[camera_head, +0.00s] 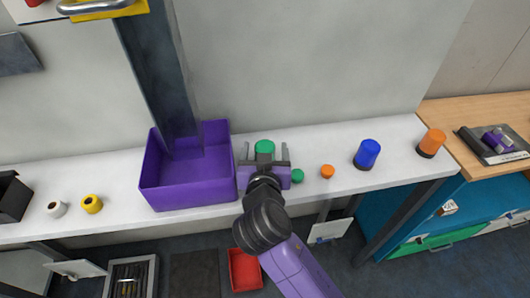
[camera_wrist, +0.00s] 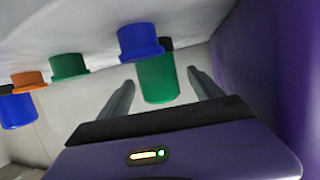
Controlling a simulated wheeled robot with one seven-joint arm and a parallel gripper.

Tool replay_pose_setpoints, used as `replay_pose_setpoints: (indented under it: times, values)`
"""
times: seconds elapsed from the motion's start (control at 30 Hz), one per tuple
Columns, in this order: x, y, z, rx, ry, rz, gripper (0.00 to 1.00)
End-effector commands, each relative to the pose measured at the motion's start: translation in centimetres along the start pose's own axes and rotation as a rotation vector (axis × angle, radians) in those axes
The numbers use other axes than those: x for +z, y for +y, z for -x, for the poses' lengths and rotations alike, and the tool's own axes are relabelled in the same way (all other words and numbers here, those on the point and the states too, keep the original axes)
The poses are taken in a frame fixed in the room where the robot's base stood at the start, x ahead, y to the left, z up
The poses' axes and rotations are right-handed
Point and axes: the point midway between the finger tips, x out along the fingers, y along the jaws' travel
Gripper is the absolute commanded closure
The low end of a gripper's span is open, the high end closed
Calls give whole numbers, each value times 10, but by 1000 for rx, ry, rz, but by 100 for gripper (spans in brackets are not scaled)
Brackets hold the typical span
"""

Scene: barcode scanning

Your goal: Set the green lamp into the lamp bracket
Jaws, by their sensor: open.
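The green lamp (camera_head: 264,147) stands on the white shelf beside the purple bin. In the wrist view the green lamp (camera_wrist: 157,80) hangs upside down in the picture, with a bit of dark base showing. My gripper (camera_head: 265,150) is open, and its fingers reach out on either side of the lamp. The wrist view shows gaps between the lamp and both fingers of my gripper (camera_wrist: 161,78). I cannot clearly identify the lamp bracket; a dark holder with a purple part (camera_head: 497,140) lies on the wooden top at the right.
The purple bin (camera_head: 160,195) is close on the left. A blue cap (camera_wrist: 138,40) stands near the lamp, with a green cap (camera_head: 297,176) and an orange cap (camera_head: 327,171) to the right. A blue lamp (camera_head: 367,154) and an orange lamp (camera_head: 431,143) stand farther right.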

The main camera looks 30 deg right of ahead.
Motion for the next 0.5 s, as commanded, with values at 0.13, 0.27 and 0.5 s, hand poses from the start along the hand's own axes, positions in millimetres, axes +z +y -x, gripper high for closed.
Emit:
replay_pose_setpoints:
  times: [0.13,0.27,0.5]
  values:
    - [-2,1,-21,3,0,0,25]
    - [-1,1,-30,1,0,-2,25]
    - [0,0,-31,0,0,-1,27]
